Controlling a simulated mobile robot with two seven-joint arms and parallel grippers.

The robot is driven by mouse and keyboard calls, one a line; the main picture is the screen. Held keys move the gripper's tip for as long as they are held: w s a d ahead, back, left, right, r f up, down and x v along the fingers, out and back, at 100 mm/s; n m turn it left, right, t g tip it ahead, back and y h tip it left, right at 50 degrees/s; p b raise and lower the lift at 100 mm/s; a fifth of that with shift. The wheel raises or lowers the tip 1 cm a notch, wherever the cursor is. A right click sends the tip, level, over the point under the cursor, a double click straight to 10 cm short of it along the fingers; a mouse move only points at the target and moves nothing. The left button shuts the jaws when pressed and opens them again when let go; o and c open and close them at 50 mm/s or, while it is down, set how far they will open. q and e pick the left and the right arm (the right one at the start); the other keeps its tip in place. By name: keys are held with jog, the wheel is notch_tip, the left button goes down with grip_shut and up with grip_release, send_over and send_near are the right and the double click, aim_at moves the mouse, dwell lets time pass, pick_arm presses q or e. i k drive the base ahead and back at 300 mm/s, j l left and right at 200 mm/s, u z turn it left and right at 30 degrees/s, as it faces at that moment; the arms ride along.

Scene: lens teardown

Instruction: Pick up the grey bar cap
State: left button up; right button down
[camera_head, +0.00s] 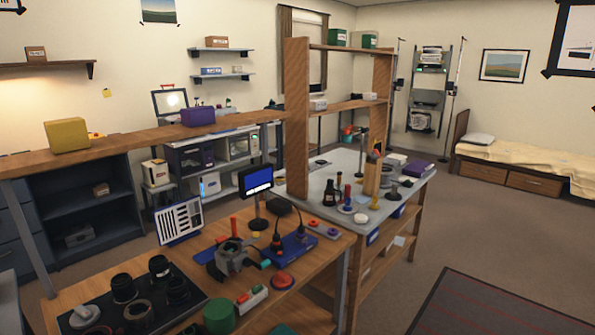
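A light grey round cap (84,317) with a raised part on top lies on a black mat (184,318) at the near left of the wooden workbench. It looks like the grey bar cap, but it is small in view and its details are hard to tell. Several black lens parts stand on the same mat to its right, among them a ring (138,313) close beside it. Neither of my grippers shows in the head view.
A green cylinder (219,317) stands by the mat's right side. A grey clamp-like device (232,256), a red button (283,281) and a small screen (256,180) stand further back on the bench. A wooden shelf post (297,120) rises behind. Carpeted floor lies open at right.

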aim_at(83, 317)
jog(key=k+u, duration=0.15)
jog(key=u, duration=1.2)
